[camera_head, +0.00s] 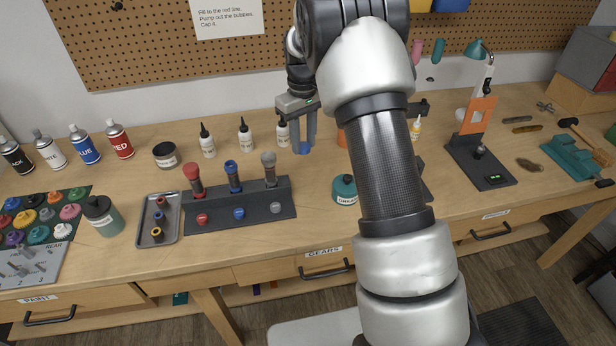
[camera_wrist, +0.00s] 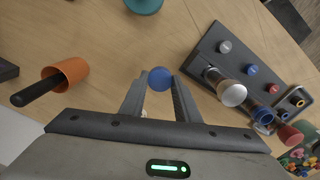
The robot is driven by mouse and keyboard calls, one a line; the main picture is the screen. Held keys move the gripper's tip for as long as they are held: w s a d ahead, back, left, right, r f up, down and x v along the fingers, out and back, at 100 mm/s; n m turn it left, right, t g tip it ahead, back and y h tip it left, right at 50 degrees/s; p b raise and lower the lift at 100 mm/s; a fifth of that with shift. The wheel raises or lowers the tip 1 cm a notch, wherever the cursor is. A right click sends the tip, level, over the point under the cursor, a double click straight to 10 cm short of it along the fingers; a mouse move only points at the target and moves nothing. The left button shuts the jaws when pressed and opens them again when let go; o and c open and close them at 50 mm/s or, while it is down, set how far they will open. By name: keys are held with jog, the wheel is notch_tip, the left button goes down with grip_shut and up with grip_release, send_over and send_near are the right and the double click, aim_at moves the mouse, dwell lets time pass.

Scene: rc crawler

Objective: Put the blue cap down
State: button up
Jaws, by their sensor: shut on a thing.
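The blue cap (camera_wrist: 160,78) is a small round blue piece between the fingertips of my gripper (camera_wrist: 161,92) in the wrist view. In the head view the blue cap (camera_head: 303,148) shows at the lower end of my gripper (camera_head: 302,143). The gripper is shut on it and holds it above the wooden bench, to the right of the dark stand. The dark stand (camera_head: 270,207) holds three upright shock bodies with red, blue and grey tops. Red, blue and grey pieces sit along its front.
A grey tray (camera_head: 142,232) with small rings lies left of the stand. A teal grease tub (camera_head: 345,190) stands right of it. White bottles (camera_head: 246,136) stand behind. An orange cup (camera_wrist: 73,71) holds a dark-handled tool. Bare bench lies between stand and tub.

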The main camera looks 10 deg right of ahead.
send_over(304, 175)
notch_tip(304, 175, down, 6)
jog(key=shift+f, duration=2.15)
jog(key=o, duration=1.1)
jog(key=shift+o, duration=0.2)
jog(key=shift+r+p, duration=0.1)
jog(key=shift+p, duration=0.2)
